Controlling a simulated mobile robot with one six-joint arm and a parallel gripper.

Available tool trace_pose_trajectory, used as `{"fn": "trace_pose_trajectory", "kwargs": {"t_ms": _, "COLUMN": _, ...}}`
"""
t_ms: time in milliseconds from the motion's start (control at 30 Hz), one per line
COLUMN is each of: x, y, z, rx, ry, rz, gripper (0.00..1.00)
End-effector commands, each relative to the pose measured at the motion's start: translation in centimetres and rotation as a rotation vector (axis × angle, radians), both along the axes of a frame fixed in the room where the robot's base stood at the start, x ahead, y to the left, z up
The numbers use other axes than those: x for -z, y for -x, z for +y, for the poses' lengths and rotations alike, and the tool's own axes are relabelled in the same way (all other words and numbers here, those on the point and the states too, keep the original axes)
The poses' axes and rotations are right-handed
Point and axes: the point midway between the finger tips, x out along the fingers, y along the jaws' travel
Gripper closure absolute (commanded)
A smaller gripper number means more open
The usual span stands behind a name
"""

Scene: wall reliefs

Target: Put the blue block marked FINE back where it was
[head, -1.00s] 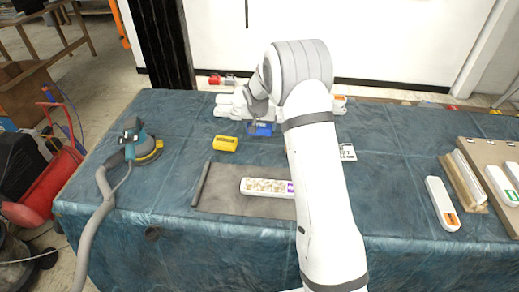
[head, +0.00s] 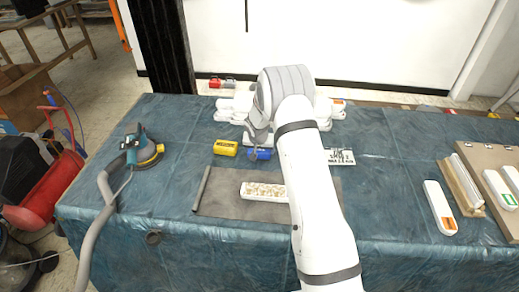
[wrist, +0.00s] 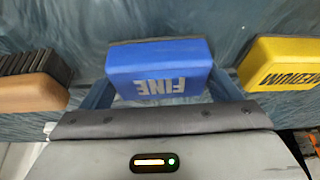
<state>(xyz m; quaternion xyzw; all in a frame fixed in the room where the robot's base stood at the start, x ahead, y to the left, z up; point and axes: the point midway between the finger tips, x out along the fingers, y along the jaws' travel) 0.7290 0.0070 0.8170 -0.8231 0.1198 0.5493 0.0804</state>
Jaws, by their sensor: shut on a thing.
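The blue block marked FINE (wrist: 158,70) sits between the two fingers of my gripper (wrist: 163,92) in the wrist view, its lettering upside down there. My gripper is shut on it. In the head view the blue block (head: 261,155) shows just right of the yellow block (head: 226,147), partly covered by my gripper (head: 259,143). I cannot tell whether it touches the table or hangs slightly above it. The yellow block marked MEDIUM (wrist: 287,65) is on the right in the wrist view, apart from my gripper.
A brown block with dark ridges (wrist: 33,78) lies left in the wrist view. A white relief strip (head: 264,191) lies on a grey mat (head: 222,202). A lettered white plate (head: 341,157) is right of my arm. A sander (head: 140,150) stands left. White pieces (head: 233,110) lie behind.

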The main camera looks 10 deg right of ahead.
Motion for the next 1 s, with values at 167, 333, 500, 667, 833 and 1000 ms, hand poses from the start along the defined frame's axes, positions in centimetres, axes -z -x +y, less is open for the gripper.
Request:
{"fn": "trace_pose_trajectory", "kwargs": {"t_ms": 167, "x": 0.2, "y": 0.0, "z": 0.0, "rx": 0.0, "ry": 0.0, "rz": 0.0, "gripper": 0.13}}
{"fn": "trace_pose_trajectory", "kwargs": {"t_ms": 333, "x": 0.2, "y": 0.0, "z": 0.0, "rx": 0.0, "ry": 0.0, "rz": 0.001, "gripper": 0.0}}
{"fn": "trace_pose_trajectory", "kwargs": {"t_ms": 500, "x": 0.2, "y": 0.0, "z": 0.0, "rx": 0.0, "ry": 0.0, "rz": 0.001, "gripper": 0.0}}
{"fn": "trace_pose_trajectory", "kwargs": {"t_ms": 667, "x": -0.3, "y": 0.0, "z": 0.0, "rx": 0.0, "ry": 0.0, "rz": 0.001, "gripper": 0.0}}
{"fn": "trace_pose_trajectory", "kwargs": {"t_ms": 833, "x": -2.5, "y": 0.9, "z": 0.3, "rx": -0.001, "ry": 0.001, "rz": -0.003, "gripper": 0.0}}
{"fn": "trace_pose_trajectory", "kwargs": {"t_ms": 1000, "x": -5.7, "y": 2.2, "z": 0.7, "rx": 0.0, "ry": 0.0, "rz": -0.003, "gripper": 0.0}}
